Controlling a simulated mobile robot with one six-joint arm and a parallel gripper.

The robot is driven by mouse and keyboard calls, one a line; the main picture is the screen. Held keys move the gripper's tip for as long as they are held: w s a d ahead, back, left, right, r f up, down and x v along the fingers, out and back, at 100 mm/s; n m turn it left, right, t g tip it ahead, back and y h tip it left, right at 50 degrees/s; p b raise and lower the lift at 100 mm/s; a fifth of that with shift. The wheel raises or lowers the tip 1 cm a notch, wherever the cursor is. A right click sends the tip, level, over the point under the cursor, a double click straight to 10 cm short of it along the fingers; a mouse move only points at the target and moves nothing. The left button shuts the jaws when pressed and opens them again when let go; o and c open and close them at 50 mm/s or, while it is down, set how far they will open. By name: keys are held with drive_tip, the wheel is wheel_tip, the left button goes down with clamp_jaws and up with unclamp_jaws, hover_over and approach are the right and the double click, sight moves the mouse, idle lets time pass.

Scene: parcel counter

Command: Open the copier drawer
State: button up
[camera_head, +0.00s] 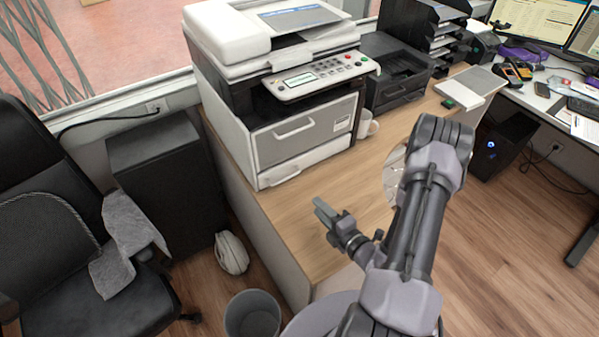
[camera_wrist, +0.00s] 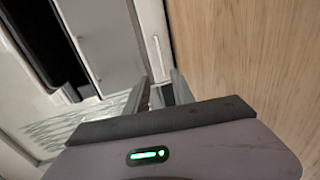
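The copier (camera_head: 228,85) stands on the wooden counter, white with a dark middle. Its front has a large grey drawer (camera_head: 325,138) with a pale bar handle (camera_head: 295,128), and a narrow white drawer (camera_head: 325,153) below it; both look closed. My gripper (camera_head: 322,209) is in front of the copier, above the counter, apart from both handles. In the wrist view its two fingers (camera_wrist: 161,77) show a gap with nothing held between them. That view also shows the grey front panel (camera_wrist: 105,40) and the narrow white drawer (camera_wrist: 149,25) with its thin handle, beyond the fingertips.
The wooden counter (camera_head: 290,205) is bare in front of the copier. A white mug (camera_head: 364,124) and a black printer (camera_head: 395,75) stand right of it. A round glass-like object (camera_head: 391,172) lies partly behind my arm. A bin (camera_head: 252,315) stands on the floor.

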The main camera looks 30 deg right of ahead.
drive_tip(key=b+x, duration=0.4)
drive_tip(key=x, duration=1.2)
drive_tip(key=shift+w+d+f, duration=0.15)
drive_tip(key=shift+w+f, duration=0.05)
drive_tip(key=shift+w, duration=0.2)
drive_tip(key=shift+c, duration=0.2)
clamp_jaws()
